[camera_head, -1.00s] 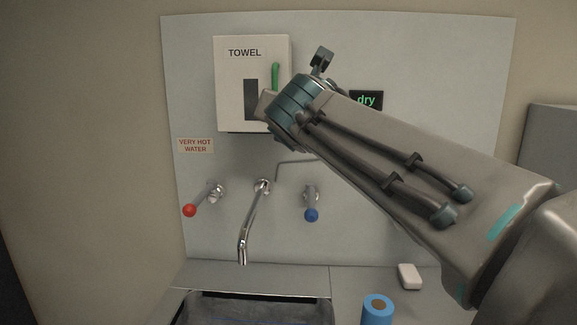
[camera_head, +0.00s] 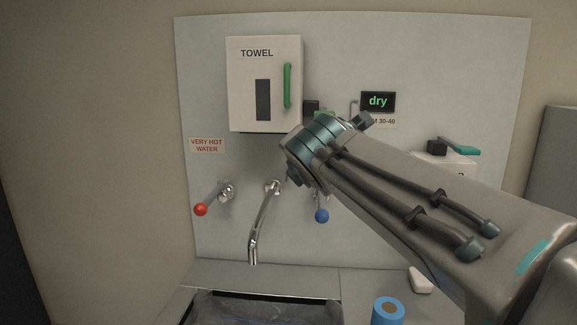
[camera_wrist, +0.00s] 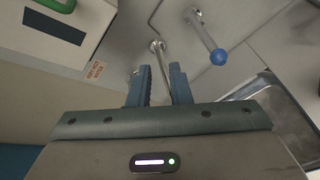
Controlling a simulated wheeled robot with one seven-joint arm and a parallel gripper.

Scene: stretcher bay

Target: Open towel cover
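The towel box (camera_head: 243,110) is a pale box on the wall panel, marked TOWEL, with a dark window in its front. Its cover looks shut. A green upright handle (camera_head: 287,86) sits on the right side of the cover. In the wrist view the towel box (camera_wrist: 85,22) is at upper left, with the green handle (camera_wrist: 60,4) cut by the top edge. My gripper (camera_wrist: 160,70) is open and empty, with a gap between its blue-grey fingers. It is apart from the box and handle. In the head view my arm hides the fingers.
Below are a spout (camera_head: 262,225), a red-knobbed tap (camera_head: 201,209) and a blue-knobbed tap (camera_head: 321,215) above a sink (camera_head: 255,310). A blue roll (camera_head: 388,311) and white soap (camera_head: 420,281) lie at the right. A "dry" display (camera_head: 378,101) is right of the box.

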